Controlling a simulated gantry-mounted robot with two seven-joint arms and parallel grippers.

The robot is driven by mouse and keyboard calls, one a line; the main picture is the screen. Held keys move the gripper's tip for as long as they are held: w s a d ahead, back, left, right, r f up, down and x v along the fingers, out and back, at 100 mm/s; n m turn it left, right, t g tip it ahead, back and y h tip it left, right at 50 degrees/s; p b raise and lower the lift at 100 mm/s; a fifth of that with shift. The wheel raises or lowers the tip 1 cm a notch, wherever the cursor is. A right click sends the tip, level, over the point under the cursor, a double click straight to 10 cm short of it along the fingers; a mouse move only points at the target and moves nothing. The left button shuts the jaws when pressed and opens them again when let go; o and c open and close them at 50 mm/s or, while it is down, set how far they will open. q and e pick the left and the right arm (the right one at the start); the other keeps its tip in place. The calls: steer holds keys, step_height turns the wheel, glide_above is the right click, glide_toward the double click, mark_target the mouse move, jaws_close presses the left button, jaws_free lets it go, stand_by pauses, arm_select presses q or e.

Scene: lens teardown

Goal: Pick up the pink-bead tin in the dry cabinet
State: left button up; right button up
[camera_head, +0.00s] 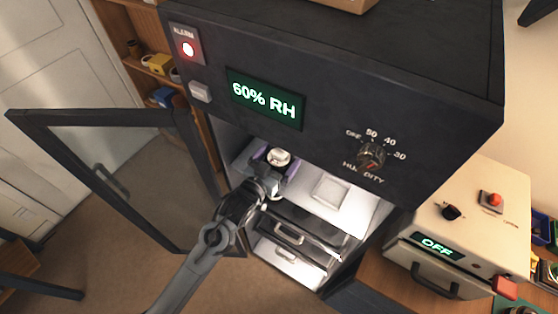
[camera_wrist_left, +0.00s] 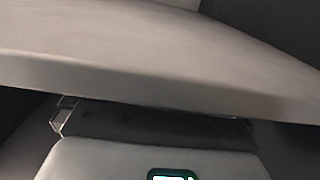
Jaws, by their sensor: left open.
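The dry cabinet (camera_head: 420,100) stands open, with its glass door (camera_head: 100,118) swung out to the left. My left gripper (camera_head: 277,166) reaches in from below and is over the upper white shelf. A small round pale tin-like thing (camera_head: 279,156) shows at its tip, with dark purple parts on both sides. I cannot tell whether these are my fingers or part of a holder. No pink beads can be made out. The left wrist view shows a broad grey surface close up and no clear tin. My right gripper is not in view.
The shelf has a square pale plate (camera_head: 331,189) to the right of my gripper. Drawers with handles (camera_head: 289,236) lie below. The cabinet's front panel (camera_head: 330,128) overhangs the opening. A cream device (camera_head: 470,215) stands at right. The wrist view shows a small green display (camera_wrist_left: 172,174).

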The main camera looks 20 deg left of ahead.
arm_select(q)
steer(key=shift+w, duration=0.1)
steer(key=c, duration=1)
steer(key=shift+r, duration=0.1)
